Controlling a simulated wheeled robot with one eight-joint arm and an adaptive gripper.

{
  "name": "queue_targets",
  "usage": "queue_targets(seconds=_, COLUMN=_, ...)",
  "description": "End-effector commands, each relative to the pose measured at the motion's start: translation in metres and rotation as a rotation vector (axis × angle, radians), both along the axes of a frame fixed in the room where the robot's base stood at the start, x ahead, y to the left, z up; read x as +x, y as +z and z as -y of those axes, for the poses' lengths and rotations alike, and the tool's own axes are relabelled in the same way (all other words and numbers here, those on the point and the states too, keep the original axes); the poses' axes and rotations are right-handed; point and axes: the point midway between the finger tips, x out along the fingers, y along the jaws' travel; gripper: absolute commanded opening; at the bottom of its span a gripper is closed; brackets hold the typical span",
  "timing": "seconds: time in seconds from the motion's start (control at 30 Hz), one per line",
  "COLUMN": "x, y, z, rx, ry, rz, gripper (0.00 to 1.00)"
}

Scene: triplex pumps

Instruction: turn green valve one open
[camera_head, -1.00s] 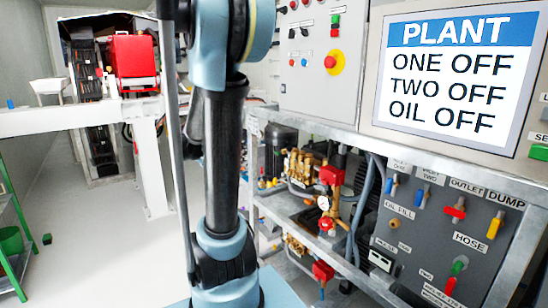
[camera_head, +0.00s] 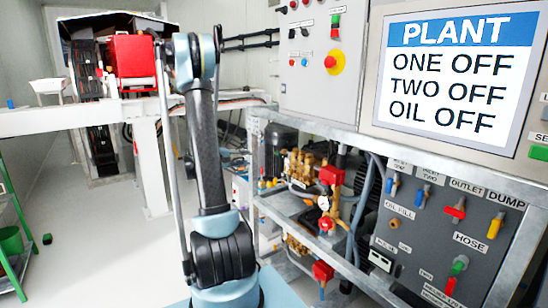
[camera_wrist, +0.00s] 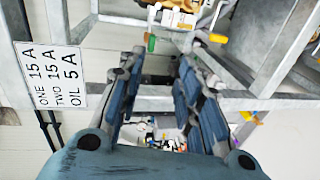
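In the wrist view my gripper (camera_wrist: 158,62) has its two blue-padded fingers spread apart, with nothing between them. A small green valve handle (camera_wrist: 151,42) shows beyond the fingertips, slightly left of centre, near a metal frame; its label is too small to read. I cannot tell whether it is valve one. In the head view a green handle (camera_head: 459,265) sits low on the grey valve panel (camera_head: 406,236) at the right, below the HOSE label. My gripper does not show in the head view.
The metal frame (camera_head: 335,131) holds brass pumps (camera_head: 302,163) and red fittings. The plant screen (camera_head: 455,75) reads ONE OFF, TWO OFF, OIL OFF. A label plate (camera_wrist: 50,75) is at the left of the wrist view.

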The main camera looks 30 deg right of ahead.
Motion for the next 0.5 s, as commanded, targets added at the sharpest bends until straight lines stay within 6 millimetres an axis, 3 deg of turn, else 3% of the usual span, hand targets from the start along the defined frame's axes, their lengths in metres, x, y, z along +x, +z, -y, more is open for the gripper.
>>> queue_targets(seconds=0.2, x=0.023, y=-0.019, z=0.017, rx=-0.13, ry=-0.011, rz=-0.018, gripper=0.33)
queue_targets(seconds=0.5, x=0.033, y=-0.03, z=0.026, rx=-0.205, ry=-0.017, rz=-0.029, gripper=0.33)
